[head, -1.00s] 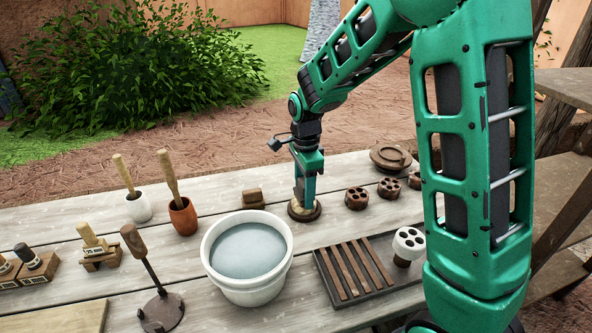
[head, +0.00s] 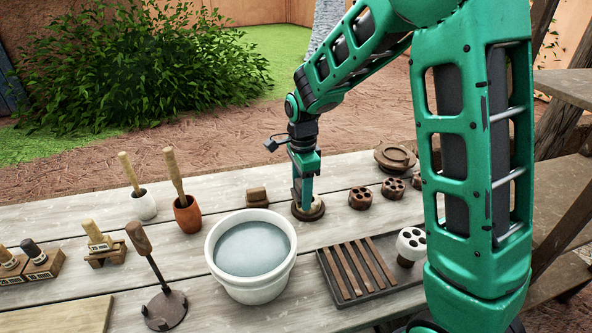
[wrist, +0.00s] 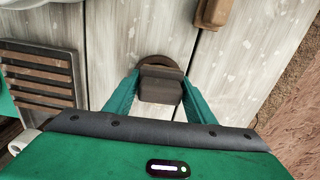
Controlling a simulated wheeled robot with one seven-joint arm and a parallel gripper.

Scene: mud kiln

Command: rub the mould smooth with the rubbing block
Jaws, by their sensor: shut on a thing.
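My gripper (head: 303,204) points down at the middle of the bench, its fingers shut on a dark brown block, which I take as the rubbing block (wrist: 160,88). In the head view the fingers mostly hide this block. Directly below is a round brown piece with a pale patch on top, which I take as the mould (head: 318,211); its rim also shows behind the block in the wrist view (wrist: 158,60). The block is at or just over the mould's top; I cannot tell whether they touch. Most of the mould's face is hidden.
A white bucket of grey liquid (head: 250,290) stands in front of the mould. A small brown block (head: 257,197) lies to the left. Brown holed pieces (head: 360,198) and a slatted tray (head: 328,276) are to the right. Pots with wooden-handled tools (head: 186,215) stand further left.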

